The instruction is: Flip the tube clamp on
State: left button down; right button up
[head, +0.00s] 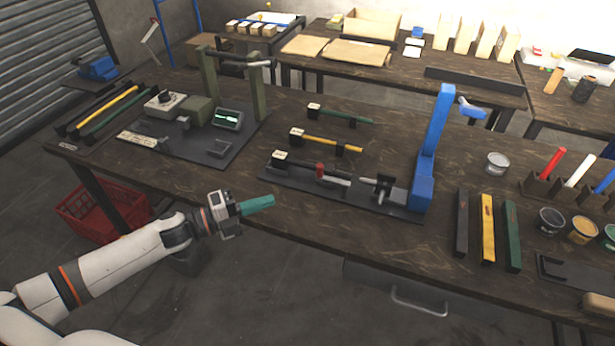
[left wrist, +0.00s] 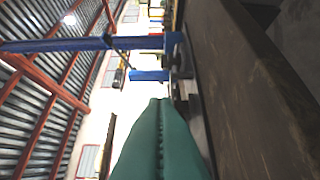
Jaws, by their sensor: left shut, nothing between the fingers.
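A small red upright part (head: 319,171), which looks like the clamp's handle, stands beside a dark and pale tube (head: 335,180) on the black base plate (head: 350,202) of the blue press (head: 428,150). I cannot tell whether the clamp is open or closed. My left gripper (head: 270,201), with teal fingers, is shut and empty, in front of the bench edge, left of and nearer than the clamp. Its fingers (left wrist: 160,140) fill the lower middle of the left wrist view, with the blue press (left wrist: 60,45) beyond them. My right gripper is not in view.
The dark wooden bench (head: 300,225) has its front edge close to my left gripper. A green press (head: 208,85) stands at the back left. A green rod (head: 340,115) and a yellow rod (head: 325,141) lie behind the clamp. Black, yellow and green bars (head: 487,228) lie right.

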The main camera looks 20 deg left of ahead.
aim_at(319, 172)
pick_arm(q)
jog(key=p+x, duration=0.1)
jog(key=x, duration=0.7)
jog(key=shift+w+d+r+p, duration=0.1)
jog(key=shift+w+r+p, duration=0.1)
jog(key=shift+p, duration=0.15)
jog(key=w, duration=0.1)
jog(key=w+d, duration=0.1)
jog(key=w, duration=0.1)
jog(key=shift+w+f, duration=0.1)
jog(key=shift+w, duration=0.1)
jog(key=shift+w+f+p, duration=0.1)
jog(key=shift+w+p, duration=0.2)
jog(key=shift+w, duration=0.3)
jog(key=shift+a, duration=0.1)
jog(key=shift+w+a+m+g+h+b, duration=0.2)
jog(key=shift+w+m+g+h+b, duration=0.5)
jog(key=shift+b, duration=0.45)
jog(key=shift+w+a+f+b, duration=0.15)
jog(key=shift+w+b, duration=0.45)
jog(key=shift+b, duration=0.5)
jog(key=w+b, duration=0.2)
jog(key=w, duration=0.1)
jog(key=shift+w+d+b, duration=0.3)
jog(key=shift+w+b, duration=0.2)
jog(key=shift+w, duration=0.1)
jog(key=shift+w+d+b, duration=0.3)
jog(key=shift+w+b, duration=0.2)
jog(key=shift+w, duration=0.15)
